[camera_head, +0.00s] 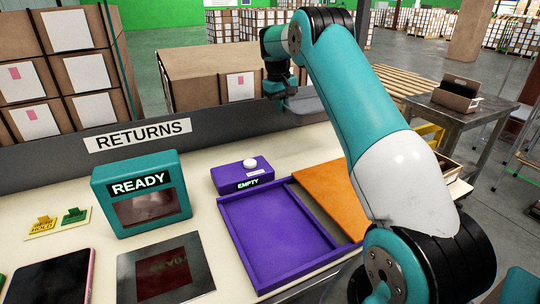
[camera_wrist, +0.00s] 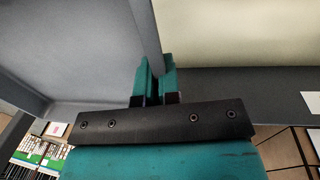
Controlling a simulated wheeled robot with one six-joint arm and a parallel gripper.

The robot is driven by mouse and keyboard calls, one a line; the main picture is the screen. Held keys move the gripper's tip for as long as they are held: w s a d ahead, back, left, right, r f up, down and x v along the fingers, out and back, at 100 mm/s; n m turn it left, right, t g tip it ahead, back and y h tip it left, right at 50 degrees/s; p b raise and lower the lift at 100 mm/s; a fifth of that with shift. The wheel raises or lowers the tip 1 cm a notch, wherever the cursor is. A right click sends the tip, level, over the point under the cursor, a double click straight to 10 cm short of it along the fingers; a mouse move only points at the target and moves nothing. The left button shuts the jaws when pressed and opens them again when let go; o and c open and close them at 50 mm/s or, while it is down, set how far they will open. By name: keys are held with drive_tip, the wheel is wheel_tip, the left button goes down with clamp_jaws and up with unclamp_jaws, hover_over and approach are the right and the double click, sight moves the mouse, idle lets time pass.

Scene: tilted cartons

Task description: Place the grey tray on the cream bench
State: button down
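The grey tray (camera_head: 305,106) shows at the back of the cream bench (camera_head: 290,155), partly hidden behind my arm. My gripper (camera_head: 279,88) is at its left side. In the wrist view, the grey tray (camera_wrist: 70,50) fills the upper left. My gripper's teal fingers (camera_wrist: 156,80) are close together on either side of the tray's raised rim and appear shut on it. The cream bench (camera_wrist: 245,35) shows to the right of the rim. I cannot tell whether the tray touches the bench.
A purple tray (camera_head: 275,235) marked EMPTY and an orange panel (camera_head: 335,190) lie on the bench. A teal READY box (camera_head: 140,195) stands left. A dark RETURNS panel (camera_head: 60,165) runs along the back edge, with cartons (camera_head: 210,80) behind it. Bare bench shows behind the orange panel.

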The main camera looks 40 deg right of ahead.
sight(282, 157)
wheel_tip(282, 157, down, 16)
drive_tip(key=shift+r, duration=0.1)
idle(0.4)
drive_tip(key=c, duration=1.7)
unclamp_jaws()
drive_tip(key=shift+f, duration=0.2)
drive_tip(key=o, duration=0.4)
drive_tip(key=shift+c, duration=0.2)
wheel_tip(282, 157, up, 12)
drive_tip(key=a, duration=0.1)
drive_tip(key=shift+w+a, duration=0.15)
drive_tip(key=shift+a, duration=0.15)
drive_tip(key=shift+r, duration=0.1)
